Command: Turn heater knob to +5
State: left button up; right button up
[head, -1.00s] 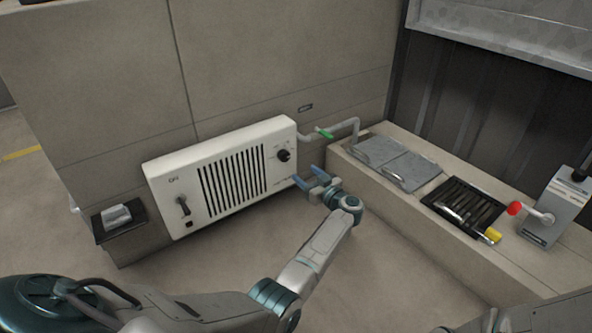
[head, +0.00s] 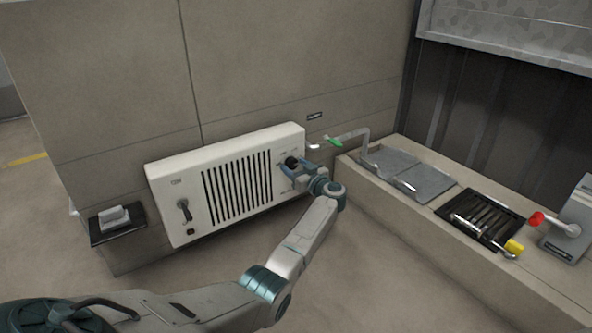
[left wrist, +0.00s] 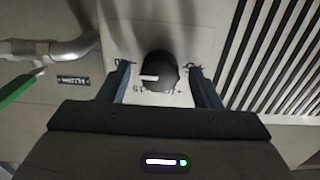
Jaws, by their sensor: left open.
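The heater (head: 180,180) is a white box with black vertical slots, low on the grey wall. Its round black knob (head: 291,162) is at the upper right of the front face. In the left wrist view the knob (left wrist: 160,75) has a pale pointer mark directed to the left. My left gripper (head: 293,167) is at the knob. In the left wrist view its open fingers (left wrist: 160,84) stand on either side of the knob, with visible gaps. The scale print around the knob is partly hidden and too small to read. My right gripper is not in view.
A pipe with a green lever (head: 332,142) runs close to the heater's right side. A concrete ledge (head: 400,215) with grey plates and a black grate lies to the right. A lever switch (head: 184,208) is on the heater's left. Floor before the heater is clear.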

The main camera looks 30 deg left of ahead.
pick_arm(q)
jog(key=c, duration=1)
